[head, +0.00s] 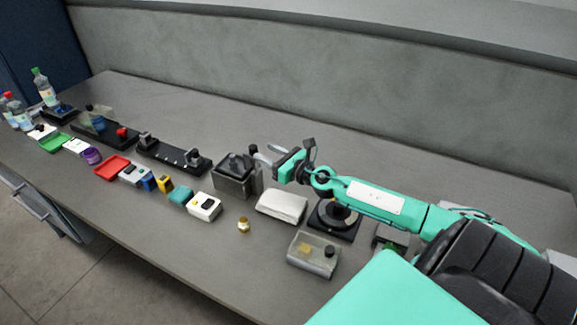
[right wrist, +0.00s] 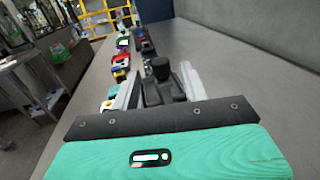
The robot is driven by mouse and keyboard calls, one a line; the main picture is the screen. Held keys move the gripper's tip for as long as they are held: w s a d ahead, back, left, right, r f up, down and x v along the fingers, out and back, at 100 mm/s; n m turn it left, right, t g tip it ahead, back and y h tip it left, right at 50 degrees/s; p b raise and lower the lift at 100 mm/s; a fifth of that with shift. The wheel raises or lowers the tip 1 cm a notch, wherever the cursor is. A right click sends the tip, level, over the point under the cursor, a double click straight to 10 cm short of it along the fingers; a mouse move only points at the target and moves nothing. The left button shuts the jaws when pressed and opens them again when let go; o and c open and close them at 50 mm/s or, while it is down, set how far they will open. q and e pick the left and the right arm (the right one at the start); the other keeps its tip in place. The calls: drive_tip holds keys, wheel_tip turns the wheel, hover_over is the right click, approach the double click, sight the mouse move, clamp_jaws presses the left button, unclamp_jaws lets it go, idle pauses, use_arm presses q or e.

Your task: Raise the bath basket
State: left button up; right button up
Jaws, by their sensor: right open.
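The bath (head: 235,187) is a dark grey open box near the middle of the table in the head view. A black basket (head: 236,164) sits in its top, with a dark upright part on it. My right gripper (head: 263,155) is just right of and above the bath, with its fingers pointing left toward the basket. In the right wrist view the black basket (right wrist: 162,90) shows between the two open pale fingers. Whether the fingers touch it cannot be told. My left gripper is not in view.
A white folded cloth (head: 283,205), a black round-topped device (head: 334,220) and a clear box (head: 314,256) stand right of the bath. Left are a white box (head: 204,207), a black rail (head: 173,157) and a red tray (head: 112,168). The table behind the bath is clear.

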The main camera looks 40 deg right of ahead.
drive_tip(key=s+d+b, duration=0.1)
drive_tip(key=s+b, duration=0.1)
drive_tip(key=s, duration=0.5)
drive_tip(key=shift+s+d+b, duration=0.15)
drive_tip(key=shift+d+b, duration=0.05)
drive_tip(key=shift+b, duration=0.1)
idle(0.4)
